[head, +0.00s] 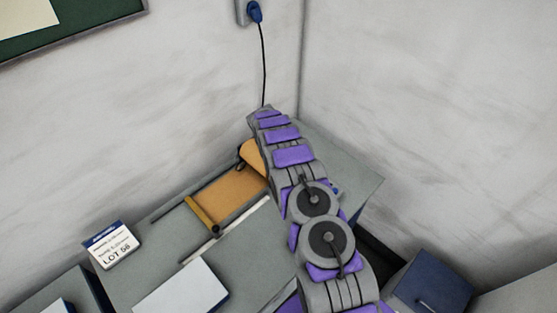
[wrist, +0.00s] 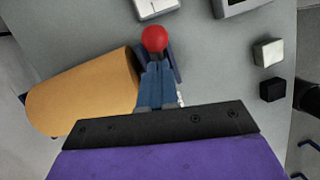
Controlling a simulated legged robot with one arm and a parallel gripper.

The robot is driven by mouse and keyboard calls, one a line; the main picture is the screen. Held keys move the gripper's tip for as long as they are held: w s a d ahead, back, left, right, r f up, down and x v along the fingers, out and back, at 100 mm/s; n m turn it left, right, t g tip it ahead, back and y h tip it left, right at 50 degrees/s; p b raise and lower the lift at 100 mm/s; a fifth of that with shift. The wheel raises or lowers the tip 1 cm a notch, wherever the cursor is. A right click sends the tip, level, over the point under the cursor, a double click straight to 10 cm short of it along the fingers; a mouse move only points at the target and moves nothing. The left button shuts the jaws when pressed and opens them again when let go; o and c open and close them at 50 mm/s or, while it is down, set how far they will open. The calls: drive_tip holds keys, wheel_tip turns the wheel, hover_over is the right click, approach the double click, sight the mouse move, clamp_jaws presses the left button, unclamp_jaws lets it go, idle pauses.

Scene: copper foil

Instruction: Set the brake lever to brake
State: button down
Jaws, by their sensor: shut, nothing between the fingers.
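The brake lever's red ball knob (wrist: 155,38) shows in the wrist view, just beyond my fingertips. My gripper (wrist: 156,68) is shut and empty, with its tips right at the knob; whether they touch it I cannot tell. The lever's shaft and most of its base are hidden behind my fingers. A copper-coloured roll (wrist: 82,92) lies left of the fingers and also shows in the head view (head: 252,154). In the head view my arm covers the lever and my gripper.
Copper foil (head: 232,192) runs from the roll to a brass-coloured bar (head: 202,214). A lot card (head: 112,246) stands at left. A silver block (wrist: 268,52) and a black block (wrist: 272,89) sit right of the lever. Walls meet behind the table.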

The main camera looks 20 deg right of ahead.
drive_tip(key=shift+w+d+f+b, duration=0.1)
drive_tip(key=shift+w+d+b, duration=0.2)
drive_tip(key=shift+d, duration=0.3)
drive_tip(key=shift+w+d+f+b, duration=0.1)
drive_tip(key=shift+w+d+b, duration=0.15)
drive_tip(key=shift+d, duration=0.35)
drive_tip(key=b+v, duration=0.1)
drive_tip(key=v, duration=1.2)
drive_tip(key=shift+w+d, duration=0.15)
drive_tip(key=shift+w, duration=0.15)
